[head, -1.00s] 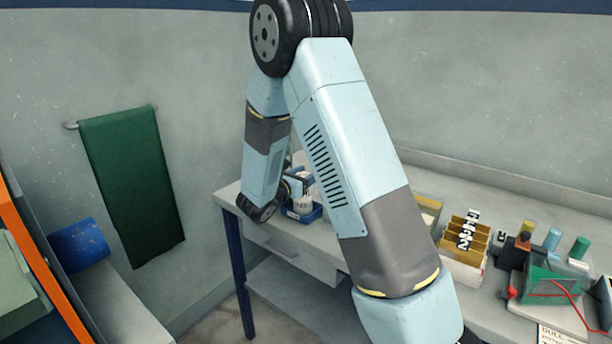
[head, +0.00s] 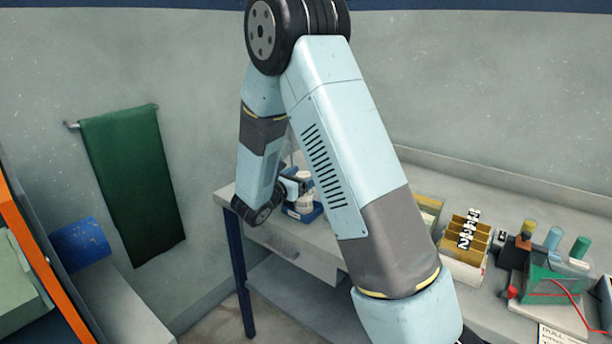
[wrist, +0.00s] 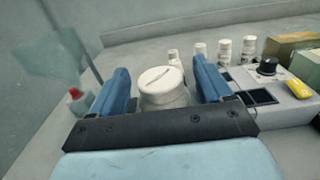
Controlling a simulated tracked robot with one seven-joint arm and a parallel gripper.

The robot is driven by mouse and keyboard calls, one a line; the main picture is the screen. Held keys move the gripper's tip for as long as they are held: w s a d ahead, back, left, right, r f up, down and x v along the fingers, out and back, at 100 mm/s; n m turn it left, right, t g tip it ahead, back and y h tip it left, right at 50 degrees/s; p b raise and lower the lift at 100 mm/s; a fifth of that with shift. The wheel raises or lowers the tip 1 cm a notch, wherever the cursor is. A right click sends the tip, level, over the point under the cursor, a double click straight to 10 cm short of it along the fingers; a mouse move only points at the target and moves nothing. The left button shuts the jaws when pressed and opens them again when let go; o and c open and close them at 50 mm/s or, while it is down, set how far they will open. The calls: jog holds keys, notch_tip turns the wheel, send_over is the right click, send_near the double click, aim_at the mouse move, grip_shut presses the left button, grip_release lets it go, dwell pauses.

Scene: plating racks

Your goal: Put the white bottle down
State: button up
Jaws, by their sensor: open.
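The white bottle (wrist: 161,88) stands upright between the two blue fingers of my gripper (wrist: 168,88) in the wrist view. Its round white lid faces up, and its lower part is hidden by the gripper's dark front bar. The fingers are open, with a gap on each side of the bottle. In the head view a white bottle (head: 303,204) shows low beside my wrist, over a blue tray (head: 314,215) on the bench; my arm hides much of that spot.
Several small white bottles (wrist: 224,50) stand behind in the wrist view, near a grey device with a black knob (wrist: 267,66). A red-capped bottle (wrist: 77,98) stands at left. The bench (head: 480,190) also bears a yellow divided box (head: 466,238) and a green device (head: 553,285).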

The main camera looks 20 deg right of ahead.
jog(key=v, duration=1)
jog(key=s+d+r+m+g+y, duration=0.2)
jog(key=s+d+r+m+g, duration=0.3)
jog(key=s+d+m, duration=0.25)
jog(key=s+d+r+m+g+y, duration=0.3)
jog(key=s+d+r+m+g, duration=0.15)
jog(key=s+d+m, duration=0.35)
jog(key=s+a+r+m+t+y, duration=0.2)
jog(key=s+a+r+m+y, duration=0.1)
jog(key=s, duration=0.4)
jog(key=s+a+r+m+t+y, duration=0.2)
jog(key=s+a+r+m+y, duration=0.2)
jog(key=s+m+y, duration=0.2)
jog(key=shift+s+m+y, duration=0.3)
jog(key=shift+s+m, duration=0.05)
jog(key=shift+s, duration=0.3)
jog(key=shift+f+t, duration=0.1)
jog(key=shift+t, duration=0.15)
